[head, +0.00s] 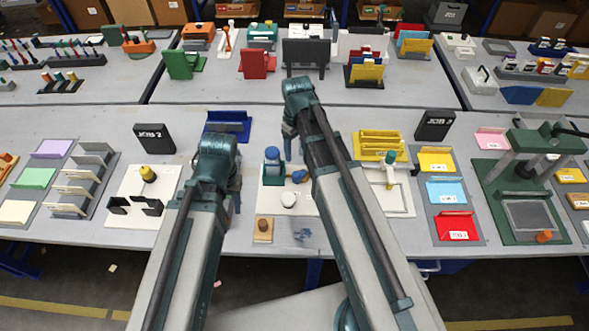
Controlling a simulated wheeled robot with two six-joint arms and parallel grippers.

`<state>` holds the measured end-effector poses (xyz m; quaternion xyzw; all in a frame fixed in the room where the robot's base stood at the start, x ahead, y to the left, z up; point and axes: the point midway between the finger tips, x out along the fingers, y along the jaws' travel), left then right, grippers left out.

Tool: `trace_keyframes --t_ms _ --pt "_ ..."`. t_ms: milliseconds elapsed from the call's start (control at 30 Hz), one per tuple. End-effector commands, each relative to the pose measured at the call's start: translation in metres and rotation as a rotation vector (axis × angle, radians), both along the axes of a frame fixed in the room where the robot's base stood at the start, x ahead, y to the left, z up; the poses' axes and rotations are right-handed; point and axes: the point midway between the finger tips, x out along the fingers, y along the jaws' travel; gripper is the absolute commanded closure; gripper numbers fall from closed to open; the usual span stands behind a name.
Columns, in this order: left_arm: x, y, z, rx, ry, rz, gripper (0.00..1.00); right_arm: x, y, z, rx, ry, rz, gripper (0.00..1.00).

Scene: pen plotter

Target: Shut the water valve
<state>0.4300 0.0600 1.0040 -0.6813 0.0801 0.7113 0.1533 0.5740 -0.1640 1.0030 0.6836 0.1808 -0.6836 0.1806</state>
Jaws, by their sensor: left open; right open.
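A white plate (270,202) in the middle of the front table carries an upright blue cylinder (272,160), a small blue knob-like part (299,176) and a round white piece (288,199). The blue parts may be the water valve. A white upright piece with a green top (390,160) stands on another pale plate, right of my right arm; I cannot tell which is the valve. My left gripper (237,205) hangs left of the middle plate. My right gripper (288,153) hangs above the blue parts, apparently not touching. Both are open; their fingertips are small and partly hidden.
A blue tray (228,124) and a yellow rack (380,142) stand behind. A wooden block (263,230) lies at the front edge. A white board with black brackets (121,204) is left; a green press (520,185) is right. My forearms hide part of the table.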

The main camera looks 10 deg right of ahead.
Motion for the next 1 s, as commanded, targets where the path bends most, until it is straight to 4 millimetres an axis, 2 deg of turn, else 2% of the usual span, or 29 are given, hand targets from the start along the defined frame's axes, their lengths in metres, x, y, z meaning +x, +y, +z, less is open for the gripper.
trace_keyframes --t_ms 167,367,1000 --pt "0.0 0.0 -0.008 0.0 0.0 0.0 0.5 0.0 0.0 -0.007 0.0 0.0 0.0 0.31" --pt "0.0 0.0 -0.026 0.0 0.0 0.001 0.5 0.0 0.0 -0.026 0.0 0.0 0.0 0.31" --pt "0.0 0.0 -0.117 0.0 0.0 0.001 0.5 0.0 0.0 -0.117 0.0 0.0 0.0 0.31"
